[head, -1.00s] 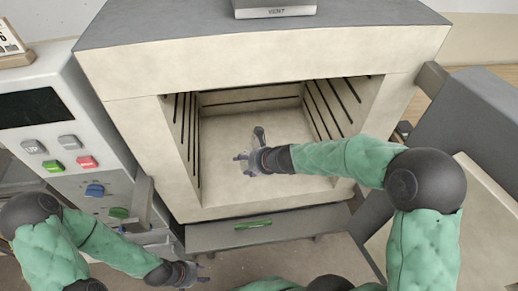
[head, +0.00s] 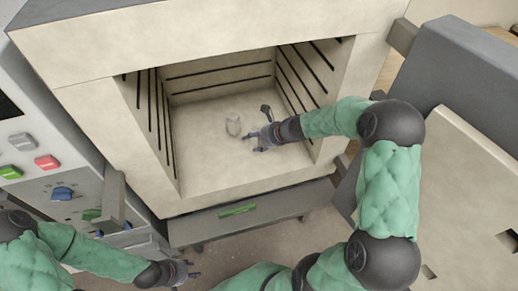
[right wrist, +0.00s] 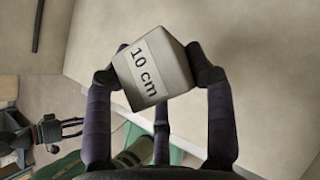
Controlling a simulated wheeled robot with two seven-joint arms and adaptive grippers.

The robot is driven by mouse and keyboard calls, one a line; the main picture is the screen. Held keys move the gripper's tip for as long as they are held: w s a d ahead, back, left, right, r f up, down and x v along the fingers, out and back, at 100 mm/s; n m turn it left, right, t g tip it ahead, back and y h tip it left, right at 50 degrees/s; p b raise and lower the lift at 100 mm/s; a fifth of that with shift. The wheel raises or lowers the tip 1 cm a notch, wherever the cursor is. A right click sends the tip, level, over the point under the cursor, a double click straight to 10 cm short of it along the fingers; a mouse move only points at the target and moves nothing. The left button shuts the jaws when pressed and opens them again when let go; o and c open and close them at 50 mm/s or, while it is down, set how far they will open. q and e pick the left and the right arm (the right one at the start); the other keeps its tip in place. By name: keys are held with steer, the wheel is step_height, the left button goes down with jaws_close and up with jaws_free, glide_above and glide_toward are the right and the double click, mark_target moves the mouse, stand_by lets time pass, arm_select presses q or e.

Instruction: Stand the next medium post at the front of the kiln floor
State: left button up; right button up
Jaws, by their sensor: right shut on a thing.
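In the right wrist view a pale block-shaped post (right wrist: 155,72) with a "10 cm" label sits between the fingertips of my right gripper (right wrist: 155,75), which is shut on it. In the head view my right gripper (head: 254,128) reaches into the kiln from the right, over the floor (head: 205,165). A small pale post (head: 233,124) shows just left of its fingers. I cannot tell there whether this is the held post or another. My left gripper (head: 190,269) is low in front of the kiln, its fingers apart and empty.
Slotted side walls (head: 300,75) flank the kiln floor. The front part of the floor is clear. A control panel (head: 60,170) stands left, and the open door (head: 465,150) is at the right.

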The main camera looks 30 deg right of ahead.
mark_target(261, 146)
steer(key=shift+w+d+f+b, duration=0.15)
steer(key=shift+d+f+b, duration=0.25)
steer(key=shift+d+f, duration=0.55)
steer(key=shift+f+b, duration=1)
steer(key=shift+f, duration=0.6)
steer(key=shift+f, duration=0.2)
steer(key=o, duration=1.4)
steer(key=shift+o, duration=0.2)
steer(key=shift+r, duration=0.15)
